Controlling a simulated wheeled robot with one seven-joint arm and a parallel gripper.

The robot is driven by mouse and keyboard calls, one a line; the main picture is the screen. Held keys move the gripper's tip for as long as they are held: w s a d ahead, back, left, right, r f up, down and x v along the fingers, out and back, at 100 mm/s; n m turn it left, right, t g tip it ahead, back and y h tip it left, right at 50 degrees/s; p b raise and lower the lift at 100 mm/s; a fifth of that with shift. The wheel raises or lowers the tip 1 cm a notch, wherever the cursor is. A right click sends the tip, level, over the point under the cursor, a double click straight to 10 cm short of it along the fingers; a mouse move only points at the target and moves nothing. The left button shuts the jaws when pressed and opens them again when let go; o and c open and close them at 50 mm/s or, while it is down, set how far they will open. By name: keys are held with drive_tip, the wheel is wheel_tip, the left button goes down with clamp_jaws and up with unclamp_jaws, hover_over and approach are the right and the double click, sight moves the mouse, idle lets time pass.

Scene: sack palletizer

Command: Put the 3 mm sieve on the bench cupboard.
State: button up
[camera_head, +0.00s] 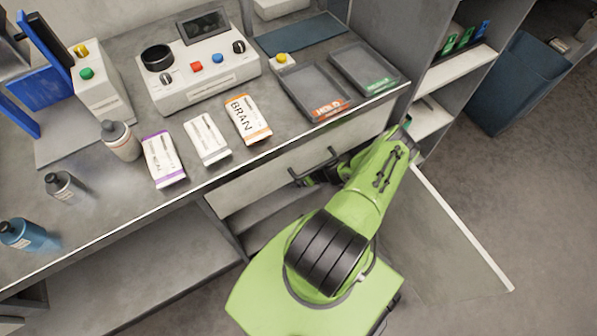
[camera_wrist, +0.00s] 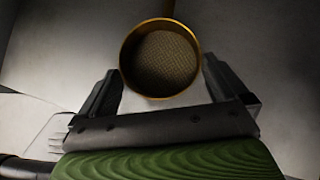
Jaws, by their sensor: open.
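A round sieve (camera_wrist: 160,58) with a brass-coloured rim and a fine mesh shows in the wrist view, ahead of my gripper (camera_wrist: 158,72). My gripper is open, its two dark fingers one on each side of the sieve's near part. I cannot tell whether they touch it, and no size mark is readable. In the head view my green arm reaches to the bench cupboard's front; my gripper and the sieve are hidden or unclear there. A drawer front (camera_head: 285,175) and an open grey door panel with a pale edge (camera_head: 465,225) are beside the arm.
The bench top (camera_head: 95,215) carries a control box (camera_head: 205,65), several bottles, small packets including one marked BRAN (camera_head: 247,118), and two shallow trays, one marked HOLD (camera_head: 310,92). Shelves (camera_head: 455,70) and a blue bin (camera_head: 518,80) stand at right. The floor at lower right is clear.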

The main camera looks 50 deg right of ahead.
drive_tip(key=p+v, duration=0.1)
drive_tip(key=v, duration=0.4)
drive_tip(key=shift+w+d+r+p, duration=0.1)
drive_tip(key=shift+w+p, duration=0.05)
drive_tip(key=shift+p, duration=0.2)
drive_tip(key=s+d, duration=0.1)
drive_tip(key=s, duration=1.1)
drive_tip(key=shift+p, duration=0.3)
